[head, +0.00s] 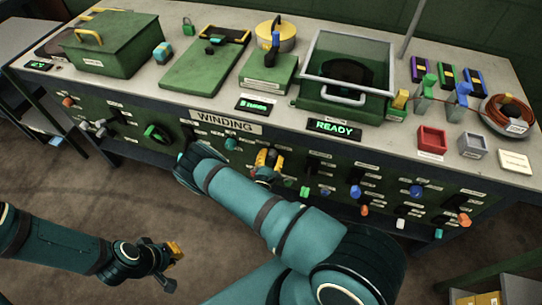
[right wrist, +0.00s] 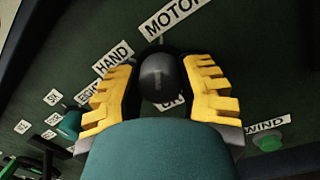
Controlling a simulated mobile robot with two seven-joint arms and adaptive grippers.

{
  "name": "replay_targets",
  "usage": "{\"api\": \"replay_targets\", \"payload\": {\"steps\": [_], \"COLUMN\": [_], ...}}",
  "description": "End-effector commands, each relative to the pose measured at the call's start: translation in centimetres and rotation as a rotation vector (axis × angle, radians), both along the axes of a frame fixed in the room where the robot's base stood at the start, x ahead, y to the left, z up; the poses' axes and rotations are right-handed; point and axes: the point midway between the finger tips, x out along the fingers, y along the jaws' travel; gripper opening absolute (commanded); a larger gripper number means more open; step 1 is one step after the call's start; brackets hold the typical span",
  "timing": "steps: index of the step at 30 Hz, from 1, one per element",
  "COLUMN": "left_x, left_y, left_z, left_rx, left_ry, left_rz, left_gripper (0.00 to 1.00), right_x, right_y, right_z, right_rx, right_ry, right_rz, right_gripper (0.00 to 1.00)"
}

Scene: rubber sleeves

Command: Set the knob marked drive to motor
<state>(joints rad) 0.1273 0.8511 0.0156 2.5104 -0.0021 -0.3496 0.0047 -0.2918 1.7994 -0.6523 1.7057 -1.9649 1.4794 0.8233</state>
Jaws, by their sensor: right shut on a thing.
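A dark round knob (right wrist: 158,78) sits on the green panel in the right wrist view. A MOTOR label (right wrist: 172,18) is above it, a HAND label (right wrist: 112,59) is to its upper left, and a partly hidden label is below it. A faint mark shows on the knob's face; which label it points to is unclear. No drive label is readable. My right gripper (right wrist: 160,92) is shut on the knob, one yellow finger on each side. It also shows at the panel in the head view (head: 268,160). My left gripper (head: 173,268) hangs over the floor, away from the panel; its opening is unclear.
A green button (right wrist: 269,141) with a WIND label is to the right of the knob in the right wrist view. A teal knob (right wrist: 70,123) is to the left. In the head view, several other controls line the panel below the bench top (head: 150,88). A READY display (head: 334,126) is lit.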

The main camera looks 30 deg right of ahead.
Motion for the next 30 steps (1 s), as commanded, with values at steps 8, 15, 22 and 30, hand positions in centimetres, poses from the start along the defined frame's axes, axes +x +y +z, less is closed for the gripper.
{"api": "replay_targets", "payload": {"steps": [8, 15, 22, 30], "left_x": [0.0, 0.0, 0.0, 0.0], "left_y": [0.0, 0.0, 0.0, 0.0], "left_z": [0.0, 0.0, 0.0, 0.0], "left_rx": [0.000, 0.000, 0.000, 0.000], "left_ry": [0.000, 0.000, 0.000, 0.000], "left_rz": [0.000, 0.000, 0.000, 0.000], "left_gripper": [0.00, 0.00, 0.00, 0.00], "right_x": [0.1, 0.0, -0.2, -3.1], "right_y": [-0.2, -0.1, 0.2, 3.4], "right_z": [0.3, 0.2, 0.0, -0.5], "right_rx": [-0.006, -0.004, -0.003, -0.002], "right_ry": [-0.006, -0.002, 0.000, 0.002], "right_rz": [-0.003, -0.001, 0.000, 0.002], "right_gripper": [0.45, 0.74, 0.74, 0.74]}}
